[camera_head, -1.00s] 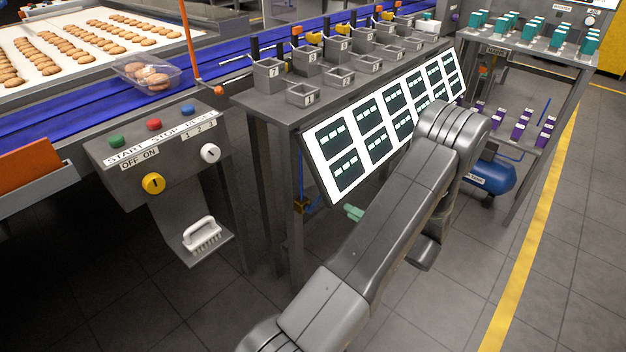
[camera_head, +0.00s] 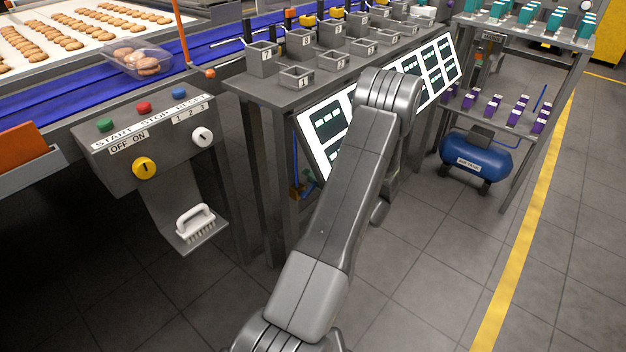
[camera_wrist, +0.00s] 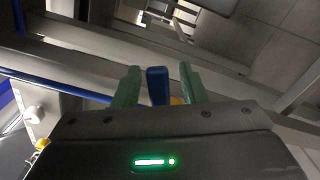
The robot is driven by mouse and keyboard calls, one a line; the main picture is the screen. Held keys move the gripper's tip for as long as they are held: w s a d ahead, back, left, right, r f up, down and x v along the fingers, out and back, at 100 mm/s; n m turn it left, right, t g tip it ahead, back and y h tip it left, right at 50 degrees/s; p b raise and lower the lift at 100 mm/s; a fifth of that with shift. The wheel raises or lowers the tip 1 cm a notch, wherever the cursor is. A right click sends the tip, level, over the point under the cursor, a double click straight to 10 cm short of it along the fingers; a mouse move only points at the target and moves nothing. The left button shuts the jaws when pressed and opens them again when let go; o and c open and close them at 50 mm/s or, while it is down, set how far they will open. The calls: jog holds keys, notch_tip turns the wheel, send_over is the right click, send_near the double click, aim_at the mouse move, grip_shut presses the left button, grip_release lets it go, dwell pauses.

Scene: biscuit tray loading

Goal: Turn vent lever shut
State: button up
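In the wrist view my gripper (camera_wrist: 159,84) is open, its two green fingers standing apart. A blue lever (camera_wrist: 157,86) shows between the fingers, with a gap on either side. I cannot tell how deep it sits between them. A bit of yellow (camera_wrist: 176,100) shows beside the lever's lower end. In the head view the green fingertips (camera_head: 309,184) show under the bench, mostly behind my arm. An orange-yellow valve part (camera_head: 294,190) sits on a thin upright pipe just left of them. The lever's turn angle is unclear.
The grey bench (camera_head: 275,98) with the bright display panel (camera_head: 325,128) stands over the gripper, with its legs close by. The control box (camera_head: 150,130) is to the left. The blue air tank (camera_head: 476,158) stands right. Floor in front is clear.

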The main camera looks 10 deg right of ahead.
jog(key=shift+c, duration=0.5)
grip_shut()
jog(key=shift+w+d+f+m+p, duration=0.1)
jog(key=shift+f+m+p, duration=0.55)
jog(key=shift+m+p, duration=0.6)
jog(key=shift+w+d+f+m+p, duration=0.1)
jog(key=shift+f+m+p, duration=0.5)
jog(key=shift+m+p, duration=0.6)
jog(key=shift+o, duration=0.5)
grip_release()
